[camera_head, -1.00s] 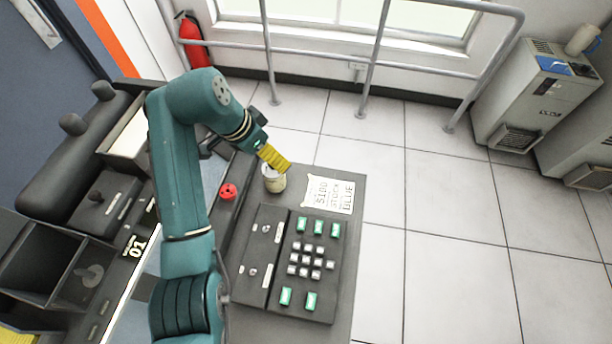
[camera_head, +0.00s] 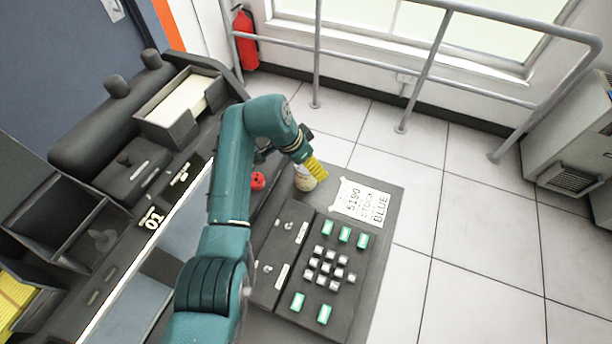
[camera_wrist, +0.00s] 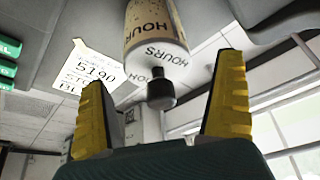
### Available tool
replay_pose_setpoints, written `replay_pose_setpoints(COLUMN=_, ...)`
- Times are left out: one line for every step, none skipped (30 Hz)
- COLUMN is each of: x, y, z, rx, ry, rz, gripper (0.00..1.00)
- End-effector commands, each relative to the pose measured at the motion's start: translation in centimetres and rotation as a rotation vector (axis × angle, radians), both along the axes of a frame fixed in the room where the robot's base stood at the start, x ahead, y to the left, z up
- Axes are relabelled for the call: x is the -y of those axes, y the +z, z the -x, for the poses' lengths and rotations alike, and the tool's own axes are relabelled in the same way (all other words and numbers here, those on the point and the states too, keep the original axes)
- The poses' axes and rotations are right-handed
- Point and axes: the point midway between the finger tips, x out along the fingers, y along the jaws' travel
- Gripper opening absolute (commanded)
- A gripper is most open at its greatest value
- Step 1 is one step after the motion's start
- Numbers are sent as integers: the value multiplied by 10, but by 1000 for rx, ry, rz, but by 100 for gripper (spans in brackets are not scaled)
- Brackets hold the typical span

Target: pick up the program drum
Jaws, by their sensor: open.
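The program drum (camera_head: 304,182) appears to be the small cream cylinder on the dark desk top, behind the keypad. In the wrist view the drum (camera_wrist: 155,35) is a speckled cream cylinder with a band lettered "HOURS" and a dark knob at its near end. My gripper (camera_head: 316,168) has yellow fingers beside the drum's upper part in the head view, partly covering it. In the wrist view my gripper (camera_wrist: 165,100) is open, with the knob between the fingertips and clear space on both sides. I cannot tell any contact.
A keypad panel (camera_head: 318,258) with green and grey buttons lies in front of the drum. A paper sign (camera_head: 362,201) lies to its right and a red knob (camera_head: 257,180) to its left. A metal railing (camera_head: 420,75) stands behind the desk. The floor at right is clear.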

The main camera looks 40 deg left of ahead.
Motion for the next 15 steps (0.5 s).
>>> replay_pose_setpoints(x=1, y=-14, z=-3, rx=-1, ry=0, rz=1, gripper=99)
replay_pose_setpoints(x=1, y=-17, z=-5, rx=-1, ry=0, rz=1, gripper=99)
replay_pose_setpoints(x=1, y=-18, z=-6, rx=-1, ry=0, rz=0, gripper=99)
replay_pose_setpoints(x=1, y=-19, z=-7, rx=0, ry=0, rz=-1, gripper=99)
replay_pose_setpoints(x=0, y=-18, z=-7, rx=1, ry=1, rz=-2, gripper=99)
replay_pose_setpoints(x=0, y=-17, z=-7, rx=1, ry=1, rz=-2, gripper=99)
replay_pose_setpoints(x=0, y=-17, z=-7, rx=1, ry=1, rz=-2, gripper=99)
replay_pose_setpoints(x=0, y=-17, z=-7, rx=1, ry=2, rz=-1, gripper=99)
replay_pose_setpoints(x=0, y=-17, z=-6, rx=0, ry=1, rz=-1, gripper=99)
replay_pose_setpoints(x=1, y=-17, z=-6, rx=0, ry=1, rz=-1, gripper=93)
replay_pose_setpoints(x=1, y=-17, z=-6, rx=0, ry=1, rz=-1, gripper=88)
replay_pose_setpoints(x=1, y=-17, z=-6, rx=0, ry=1, rz=-1, gripper=80)
replay_pose_setpoints(x=1, y=-17, z=-6, rx=0, ry=1, rz=-1, gripper=74)
replay_pose_setpoints(x=1, y=-17, z=-6, rx=0, ry=1, rz=-1, gripper=68)
replay_pose_setpoints(x=1, y=-17, z=-6, rx=0, ry=1, rz=-1, gripper=61)
